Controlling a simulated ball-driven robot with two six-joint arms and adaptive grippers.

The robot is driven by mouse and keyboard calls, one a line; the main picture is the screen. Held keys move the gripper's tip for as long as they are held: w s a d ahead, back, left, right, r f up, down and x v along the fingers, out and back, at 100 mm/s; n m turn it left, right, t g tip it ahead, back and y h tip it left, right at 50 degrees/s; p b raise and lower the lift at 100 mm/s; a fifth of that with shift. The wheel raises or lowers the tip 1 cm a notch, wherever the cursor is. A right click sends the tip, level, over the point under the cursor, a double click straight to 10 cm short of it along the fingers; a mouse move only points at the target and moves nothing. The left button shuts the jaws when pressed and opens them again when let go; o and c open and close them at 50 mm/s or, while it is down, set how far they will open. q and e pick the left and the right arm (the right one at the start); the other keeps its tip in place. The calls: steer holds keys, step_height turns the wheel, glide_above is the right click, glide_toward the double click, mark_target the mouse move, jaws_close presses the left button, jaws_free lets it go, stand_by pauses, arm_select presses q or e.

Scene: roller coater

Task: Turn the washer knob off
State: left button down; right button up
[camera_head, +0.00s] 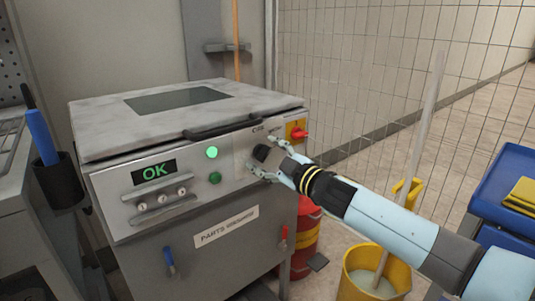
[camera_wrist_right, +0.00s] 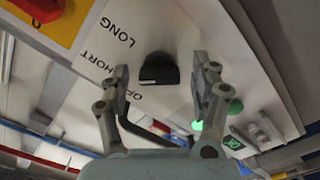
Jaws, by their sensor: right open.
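The parts washer (camera_head: 150,215) is a grey box with a closed lid, a green "OK" display (camera_head: 155,171) and a lit green light (camera_head: 212,152). Its black knob (camera_head: 261,153) is on the right of the front panel. In the wrist view the dark knob (camera_wrist_right: 158,69) sits on a pale plate lettered "LONG", "HORT" and a partly hidden "OF…". A short white mark shows on its lower edge. My right gripper (camera_head: 263,158) is open at the knob, one finger on each side; I cannot tell whether they touch it. In the wrist view its fingertips (camera_wrist_right: 162,75) flank the knob. My left gripper is out of view.
A red switch on a yellow plate (camera_head: 298,131) is just right of the knob. A black lid handle (camera_head: 222,127) is above it. A red canister (camera_head: 304,238) and yellow mop bucket (camera_head: 372,278) stand below my right arm. A blue cart (camera_head: 505,185) is at right.

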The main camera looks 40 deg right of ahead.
steer(key=shift+c, duration=0.3)
steer(key=c, duration=1.1)
steer(key=shift+n, duration=0.3)
steer(key=n, duration=0.3)
steer(key=shift+n, duration=0.3)
steer(key=shift+n+b, duration=0.45)
steer(key=shift+n, duration=1.85)
steer(key=o, duration=1.2)
steer(key=shift+c, duration=0.2)
